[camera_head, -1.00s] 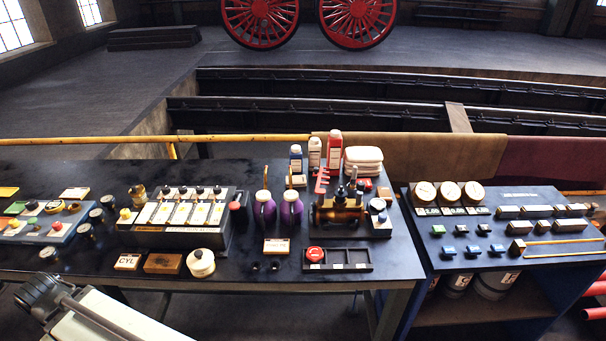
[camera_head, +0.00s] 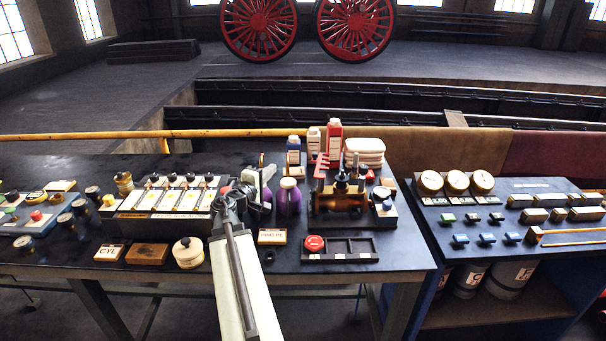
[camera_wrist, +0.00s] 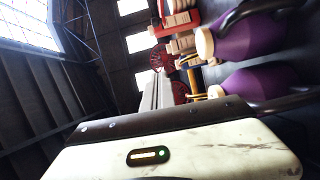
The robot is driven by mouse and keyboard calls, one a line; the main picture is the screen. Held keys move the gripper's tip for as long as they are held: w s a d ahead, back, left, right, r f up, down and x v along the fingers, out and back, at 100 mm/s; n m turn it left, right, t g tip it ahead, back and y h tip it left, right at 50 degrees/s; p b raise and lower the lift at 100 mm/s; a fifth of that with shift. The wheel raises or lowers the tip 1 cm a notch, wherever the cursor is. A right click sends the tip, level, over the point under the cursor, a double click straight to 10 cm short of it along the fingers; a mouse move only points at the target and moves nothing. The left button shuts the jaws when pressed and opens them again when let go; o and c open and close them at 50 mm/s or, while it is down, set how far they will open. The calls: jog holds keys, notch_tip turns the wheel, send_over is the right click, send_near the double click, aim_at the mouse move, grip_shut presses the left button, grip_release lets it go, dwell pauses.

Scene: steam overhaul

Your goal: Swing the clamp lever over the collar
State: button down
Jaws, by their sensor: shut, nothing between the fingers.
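The clamp fixture stands on a dark base at the right end of the long bench. It has a brass cylindrical body (camera_head: 338,203) with dark knobs on top. A red toothed upright piece (camera_head: 320,172), which may be the clamp lever, stands at its left. I cannot tell the collar apart for certain. My gripper (camera_head: 258,178) is left of the fixture, beside the purple cans, shut and empty. My arm partly hides one purple can. In the wrist view the scene lies sideways and the fingertips are not clear.
A purple can (camera_head: 289,200) stands between my gripper and the fixture. White and red bottles (camera_head: 333,140) stand behind it. A row of white panels (camera_head: 178,198) is to the left.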

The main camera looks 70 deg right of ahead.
aim_at(320, 162)
jog(key=s, duration=0.1)
jog(key=s+d, duration=0.1)
jog(key=s+g, duration=0.1)
jog(key=shift+d+f+m, duration=0.25)
jog(key=shift+f+m, duration=0.05)
jog(key=shift+f, duration=0.05)
jog(key=s+d, duration=0.4)
jog(key=d, duration=0.8)
jog(key=shift+s+d+f, duration=0.2)
jog(key=shift+s+f, duration=0.05)
